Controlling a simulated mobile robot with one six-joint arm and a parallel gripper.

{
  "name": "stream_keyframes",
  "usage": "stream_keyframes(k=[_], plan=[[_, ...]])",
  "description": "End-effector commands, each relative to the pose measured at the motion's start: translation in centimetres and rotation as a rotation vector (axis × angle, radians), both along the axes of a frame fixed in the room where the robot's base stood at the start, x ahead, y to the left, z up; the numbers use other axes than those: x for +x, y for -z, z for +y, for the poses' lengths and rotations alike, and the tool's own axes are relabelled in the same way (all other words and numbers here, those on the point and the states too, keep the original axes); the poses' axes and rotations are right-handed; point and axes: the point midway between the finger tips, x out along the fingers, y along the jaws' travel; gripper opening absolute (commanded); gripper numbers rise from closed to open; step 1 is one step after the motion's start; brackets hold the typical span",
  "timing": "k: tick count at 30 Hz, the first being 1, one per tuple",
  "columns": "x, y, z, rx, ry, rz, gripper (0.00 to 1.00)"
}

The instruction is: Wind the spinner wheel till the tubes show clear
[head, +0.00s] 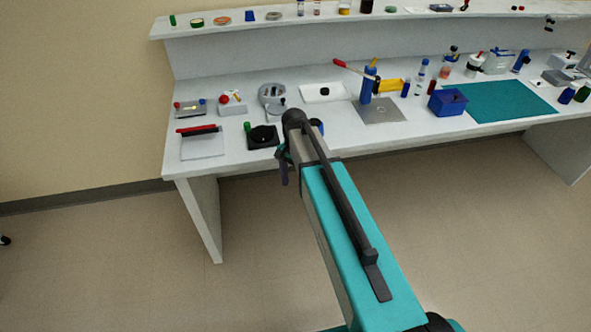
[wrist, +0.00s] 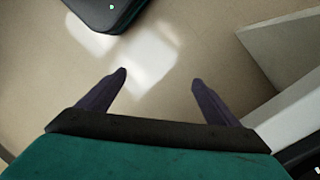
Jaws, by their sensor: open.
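A grey round device (head: 271,93) with dark slots on its top and a knob at its front stands on the left part of the bench; it looks like the spinner. Its tubes are too small to make out. My gripper (head: 283,168) hangs in front of the bench's front edge, lower and nearer than the device, partly hidden by my arm. In the wrist view my gripper (wrist: 158,78) has its two dark fingers apart with only floor between them. The spinner is not in the wrist view.
A white panel (wrist: 280,45) is at the wrist view's right. Open floor (head: 110,260) lies in front.

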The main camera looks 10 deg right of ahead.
Motion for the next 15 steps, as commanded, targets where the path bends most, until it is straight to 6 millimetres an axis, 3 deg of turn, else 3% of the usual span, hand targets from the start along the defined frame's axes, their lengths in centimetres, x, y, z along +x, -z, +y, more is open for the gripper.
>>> stream_keyframes(k=[3,15], plan=[[-2.5,4.1,-0.2,0.003,-0.016,0.048,0.85],[-11.6,15.6,-0.6,0.033,-0.113,0.186,0.85]])
